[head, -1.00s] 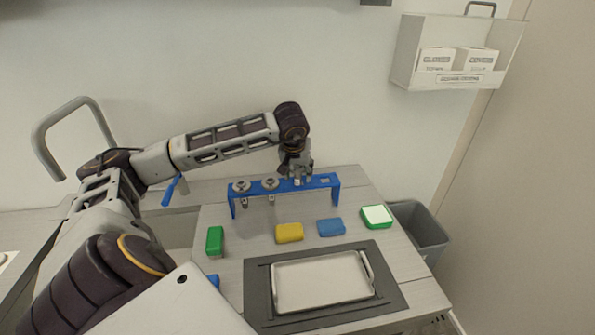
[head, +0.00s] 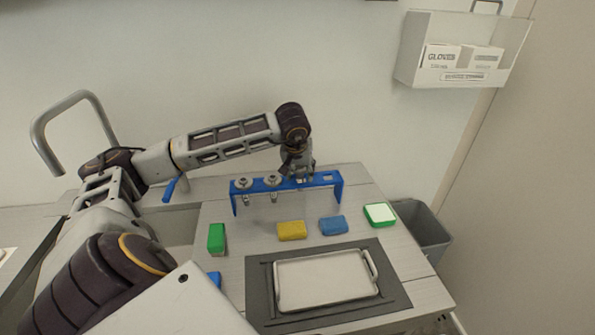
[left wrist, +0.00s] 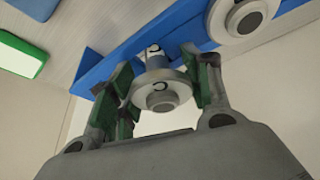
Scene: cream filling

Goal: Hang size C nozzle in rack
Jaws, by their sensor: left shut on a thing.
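My left gripper (head: 301,177) is at the right part of the blue rack (head: 318,183) in the head view. It is shut on a grey nozzle (left wrist: 161,92) marked C, seen between the green-padded fingers (left wrist: 164,84) in the left wrist view. The nozzle is against or over the edge of the rack (left wrist: 115,62); I cannot tell whether it is seated in a slot. Two other nozzles (head: 243,183) (head: 273,181) hang in the rack to the left. One hanging nozzle (left wrist: 240,15) also shows close by in the left wrist view. My right gripper is out of view.
In front of the rack lie a green block (head: 216,238), a yellow block (head: 291,230), a blue block (head: 333,225) and a green-and-white block (head: 380,214). A white tray (head: 325,302) sits on a dark mat (head: 260,300). A grey bin (head: 425,235) stands right of the table.

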